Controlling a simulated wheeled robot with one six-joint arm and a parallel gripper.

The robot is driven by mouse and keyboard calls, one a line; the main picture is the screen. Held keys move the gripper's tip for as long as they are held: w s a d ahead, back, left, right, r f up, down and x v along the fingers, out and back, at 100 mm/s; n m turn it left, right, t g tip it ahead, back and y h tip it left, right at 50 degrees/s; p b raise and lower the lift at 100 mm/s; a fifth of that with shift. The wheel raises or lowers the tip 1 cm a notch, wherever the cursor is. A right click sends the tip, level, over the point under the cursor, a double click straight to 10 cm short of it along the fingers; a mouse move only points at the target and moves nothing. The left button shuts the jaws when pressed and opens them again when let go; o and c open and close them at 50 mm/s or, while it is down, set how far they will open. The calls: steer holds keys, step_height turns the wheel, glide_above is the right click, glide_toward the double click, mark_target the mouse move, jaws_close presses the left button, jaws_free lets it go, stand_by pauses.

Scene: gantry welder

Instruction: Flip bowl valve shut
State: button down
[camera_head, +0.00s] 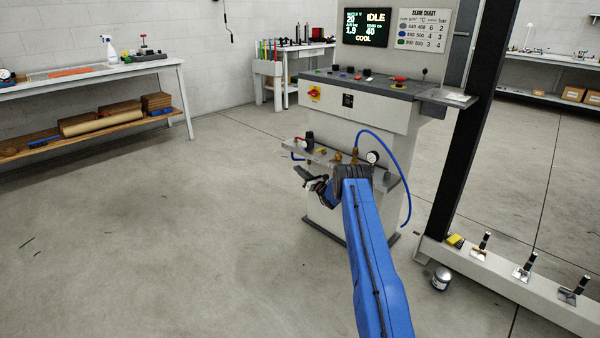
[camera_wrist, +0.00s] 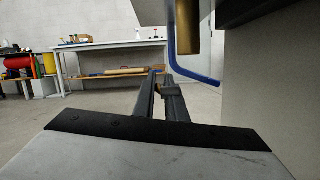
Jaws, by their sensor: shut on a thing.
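My gripper (camera_head: 304,177) is left of the welder's front ledge and a little below it, at the end of my blue arm. In the wrist view my gripper (camera_wrist: 168,88) has its dark fingers close together on a small brass-coloured piece (camera_wrist: 168,91). I cannot tell if this piece is the lever of the bowl valve. A brass cylinder (camera_wrist: 187,28) hangs above and to the right of the fingers, with a blue pipe (camera_wrist: 182,68) beside it. In the head view, brass fittings (camera_head: 337,157) sit on the ledge; the bowl valve cannot be made out there.
The grey machine cabinet (camera_head: 360,117) stands behind the ledge (camera_head: 320,156). A pressure gauge (camera_head: 373,157) and a looping blue hose (camera_head: 399,165) are near my wrist. A dark post (camera_head: 468,130) rises at right. The floor to the left is clear up to the workbench (camera_head: 90,75).

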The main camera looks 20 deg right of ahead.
steer(key=c, duration=1.9)
jaws_free()
steer(key=shift+a, duration=0.4)
steer(key=shift+d, duration=0.1)
steer(key=shift+s+d+f, duration=0.1)
steer(key=shift+s+d, duration=0.2)
steer(key=shift+s, duration=0.25)
steer(key=v, duration=1.6)
steer(key=shift+s+a, duration=0.1)
